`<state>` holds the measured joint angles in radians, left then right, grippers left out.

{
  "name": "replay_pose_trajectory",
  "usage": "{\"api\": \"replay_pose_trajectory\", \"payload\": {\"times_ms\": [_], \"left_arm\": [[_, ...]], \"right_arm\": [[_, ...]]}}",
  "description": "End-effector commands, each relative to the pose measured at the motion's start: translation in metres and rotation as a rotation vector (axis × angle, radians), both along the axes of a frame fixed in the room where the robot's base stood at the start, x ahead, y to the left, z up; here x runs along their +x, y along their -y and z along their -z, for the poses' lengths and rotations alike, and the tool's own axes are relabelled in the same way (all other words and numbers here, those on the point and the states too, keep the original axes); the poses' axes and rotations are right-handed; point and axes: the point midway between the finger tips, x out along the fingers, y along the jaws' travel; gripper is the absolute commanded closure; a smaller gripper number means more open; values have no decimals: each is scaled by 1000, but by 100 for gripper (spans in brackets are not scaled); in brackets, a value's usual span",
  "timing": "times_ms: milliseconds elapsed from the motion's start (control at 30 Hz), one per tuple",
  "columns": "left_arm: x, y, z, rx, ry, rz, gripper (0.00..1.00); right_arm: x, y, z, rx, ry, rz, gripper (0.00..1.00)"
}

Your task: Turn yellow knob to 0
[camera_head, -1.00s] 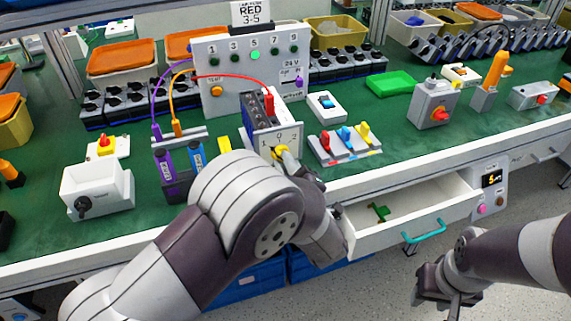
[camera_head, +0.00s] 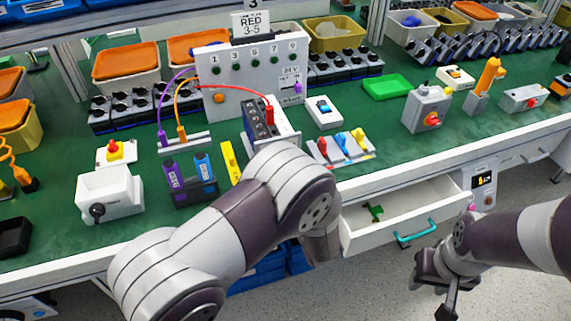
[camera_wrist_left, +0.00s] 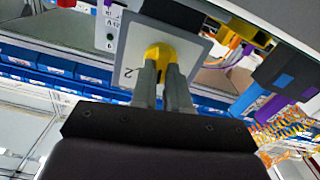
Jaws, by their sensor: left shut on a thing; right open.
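The yellow knob (camera_wrist_left: 158,52) sits on a pale square plate (camera_wrist_left: 136,48) in the left wrist view, with a mark like a 2 beside it. My left gripper (camera_wrist_left: 163,72) has both fingers closed on the knob. Which number the knob points to cannot be read. In the head view my left arm covers the knob and most of the front of its box (camera_head: 257,118); the left fingertips are hidden there. My right gripper (camera_head: 446,291) is open and empty in front of the bench, at the lower right.
A white panel (camera_head: 240,75) with numbered lamps stands behind the box, joined to it by a red cable. A switch block (camera_head: 340,148) with red, blue and yellow levers is to the right. An open drawer (camera_head: 440,218) juts out below the bench edge.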

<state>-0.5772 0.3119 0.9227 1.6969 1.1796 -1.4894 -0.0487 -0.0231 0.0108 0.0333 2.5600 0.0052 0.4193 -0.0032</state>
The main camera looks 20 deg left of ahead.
Motion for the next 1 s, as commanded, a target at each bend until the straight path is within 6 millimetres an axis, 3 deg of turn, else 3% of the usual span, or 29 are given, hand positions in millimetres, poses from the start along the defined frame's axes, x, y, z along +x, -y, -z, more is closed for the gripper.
{"api": "replay_pose_trajectory", "payload": {"times_ms": [300, 833, 867, 933, 1000], "left_arm": [[0, 0, -1, 101, -68, 0, 100], [0, 0, 1, 122, -84, 0, 100], [0, 0, 1, 122, -84, 0, 82], [0, 0, 1, 121, -83, 0, 60], [0, 0, 1, 122, -82, 0, 60]], "right_arm": [[0, 0, -14, 0, 0, 0, 57], [0, 0, -15, 0, 0, 0, 57], [0, 0, -15, 0, 0, 0, 57], [0, 0, -15, 0, 0, 0, 57], [0, 0, -15, 0, 0, 0, 57]]}}
